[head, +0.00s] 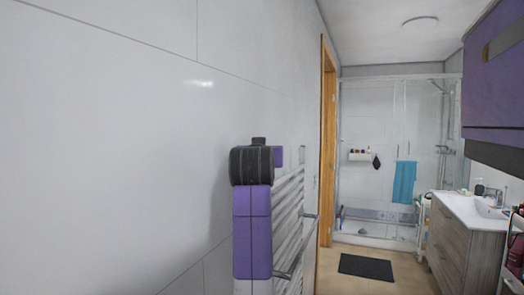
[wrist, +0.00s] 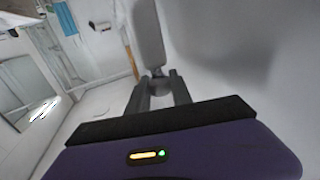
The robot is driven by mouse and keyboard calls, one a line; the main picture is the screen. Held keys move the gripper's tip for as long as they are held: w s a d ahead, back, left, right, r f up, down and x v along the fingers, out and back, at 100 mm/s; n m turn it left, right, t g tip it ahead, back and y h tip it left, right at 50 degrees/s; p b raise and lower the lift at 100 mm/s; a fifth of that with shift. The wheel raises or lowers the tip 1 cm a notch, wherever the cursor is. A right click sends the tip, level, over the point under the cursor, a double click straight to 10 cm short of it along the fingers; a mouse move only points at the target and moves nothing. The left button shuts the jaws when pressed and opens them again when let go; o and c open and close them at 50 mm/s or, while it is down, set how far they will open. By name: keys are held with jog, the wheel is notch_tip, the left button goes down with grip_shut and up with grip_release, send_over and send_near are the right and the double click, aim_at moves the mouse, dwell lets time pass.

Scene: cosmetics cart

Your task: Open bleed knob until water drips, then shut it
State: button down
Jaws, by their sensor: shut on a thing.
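A towel radiator (head: 292,205) with pale horizontal bars hangs on the left wall, partly hidden behind my purple and black arm in the head view. In the wrist view, a grey rounded upright part (wrist: 148,35), which looks like the radiator's end, rises beyond my gripper (wrist: 159,77). A small knob (wrist: 158,71) sits at the near end of this part. My two dark fingers are close around the knob and shut on it. The fingertips are hidden in the head view. I see no water drops; the knob's turn angle cannot be told.
A wooden door frame (head: 328,150) stands beyond the radiator. A glass shower with a blue towel (head: 404,182) is at the back. A vanity with a white basin (head: 470,207) is on the right. A dark mat (head: 366,267) lies on the otherwise clear floor.

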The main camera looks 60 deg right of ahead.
jog(key=shift+m+g, duration=0.4)
jog(key=shift+g, duration=0.2)
jog(key=c, duration=1.1)
grip_release()
jog(key=shift+c, duration=0.2)
jog(key=b+v, duration=0.2)
jog(key=v, duration=0.6)
jog(key=shift+w+f, duration=0.1)
jog(key=shift+f, duration=0.05)
